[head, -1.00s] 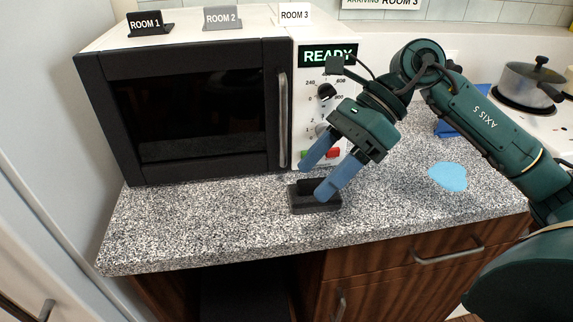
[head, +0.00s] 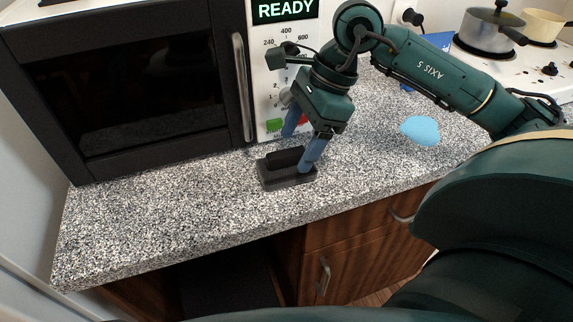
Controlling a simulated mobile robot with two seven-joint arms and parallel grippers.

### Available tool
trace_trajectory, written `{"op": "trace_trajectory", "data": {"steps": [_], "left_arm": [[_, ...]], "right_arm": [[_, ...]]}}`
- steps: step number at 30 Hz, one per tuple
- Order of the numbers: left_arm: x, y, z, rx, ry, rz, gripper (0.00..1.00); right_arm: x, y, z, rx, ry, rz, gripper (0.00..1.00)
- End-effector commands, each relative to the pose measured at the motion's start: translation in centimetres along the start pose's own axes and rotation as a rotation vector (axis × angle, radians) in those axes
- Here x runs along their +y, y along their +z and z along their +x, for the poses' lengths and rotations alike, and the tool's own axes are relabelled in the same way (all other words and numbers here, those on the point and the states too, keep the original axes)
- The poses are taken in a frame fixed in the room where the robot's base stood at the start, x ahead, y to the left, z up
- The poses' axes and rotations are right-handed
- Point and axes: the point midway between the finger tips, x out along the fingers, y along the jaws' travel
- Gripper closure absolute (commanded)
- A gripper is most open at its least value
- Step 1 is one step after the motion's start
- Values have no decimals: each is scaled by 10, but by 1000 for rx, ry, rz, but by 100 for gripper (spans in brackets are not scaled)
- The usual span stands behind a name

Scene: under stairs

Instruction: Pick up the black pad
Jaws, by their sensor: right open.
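The black pad (head: 285,177) lies on the speckled counter in front of the microwave's control panel. It is a dark flat block with a raised ridge (head: 284,158) on top. My right gripper (head: 299,146) is open, with two blue fingers pointing down at the pad. The nearer finger is at the pad's right end, in front of part of it. The farther finger is behind the pad, near the panel. I cannot tell whether either finger touches the pad. My left gripper is not in view.
The microwave (head: 130,95) stands close behind the pad, with its handle (head: 243,88) sticking out. A light blue patch (head: 420,130) lies on the counter (head: 180,215) to the right. A pot (head: 490,32) stands on the stove. The counter left of the pad is clear.

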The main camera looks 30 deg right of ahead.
Motion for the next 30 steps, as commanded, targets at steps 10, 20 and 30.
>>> {"op": "trace_trajectory", "data": {"steps": [10, 20, 30], "left_arm": [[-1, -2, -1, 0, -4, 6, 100], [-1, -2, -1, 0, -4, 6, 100], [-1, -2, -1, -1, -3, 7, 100]], "right_arm": [[1, -2, 42, 0, 2, 0, 30], [1, -2, 42, 0, 1, 0, 39], [1, -2, 42, -1, 0, 0, 64]]}}
